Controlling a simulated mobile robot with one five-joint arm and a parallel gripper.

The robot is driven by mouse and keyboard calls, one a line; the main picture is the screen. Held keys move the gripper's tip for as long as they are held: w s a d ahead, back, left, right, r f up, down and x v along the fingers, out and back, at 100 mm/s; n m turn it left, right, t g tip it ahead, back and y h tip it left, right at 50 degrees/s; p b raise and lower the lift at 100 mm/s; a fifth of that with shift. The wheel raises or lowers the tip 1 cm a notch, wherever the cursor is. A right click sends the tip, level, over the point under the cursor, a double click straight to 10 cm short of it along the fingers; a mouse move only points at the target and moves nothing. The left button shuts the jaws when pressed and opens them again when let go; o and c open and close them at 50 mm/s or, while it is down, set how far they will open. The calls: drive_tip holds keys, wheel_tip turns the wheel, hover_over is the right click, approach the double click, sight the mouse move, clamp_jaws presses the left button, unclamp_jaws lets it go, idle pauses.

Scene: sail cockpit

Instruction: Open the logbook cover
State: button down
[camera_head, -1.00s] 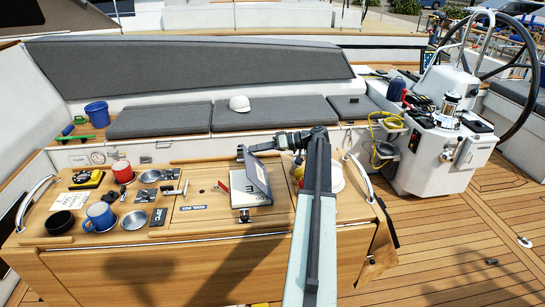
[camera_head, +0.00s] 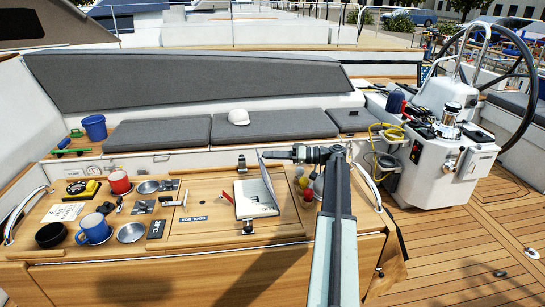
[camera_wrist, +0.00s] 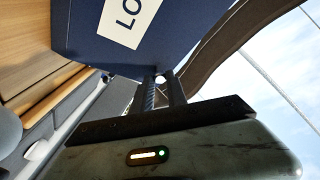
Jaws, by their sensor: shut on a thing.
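The logbook (camera_head: 256,199) lies on the wooden table with white printed pages showing. Its cover (camera_head: 268,177) stands up steeply along the right side of the pages, seen nearly edge-on. My gripper (camera_head: 266,154) is at the cover's top edge, reaching in from the right, and is shut on it. In the wrist view the cover (camera_wrist: 90,30) is dark blue with a white label reading "LO". The gripper fingers (camera_wrist: 160,83) meet the cover's edge there. My forearm hides part of the table's right end.
Left of the logbook are a blue mug (camera_head: 95,229), a red mug (camera_head: 119,182), a black bowl (camera_head: 50,235) and metal dishes. A red pen (camera_head: 227,197) lies beside the logbook. The table's middle is mostly clear.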

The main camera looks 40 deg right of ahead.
drive_tip(key=c, duration=1.3)
unclamp_jaws()
drive_tip(key=shift+a, duration=0.1)
drive_tip(key=v, duration=0.7)
drive_tip(key=shift+s+d+r, duration=0.1)
drive_tip(key=shift+s+d, duration=0.15)
drive_tip(key=shift+d, duration=0.05)
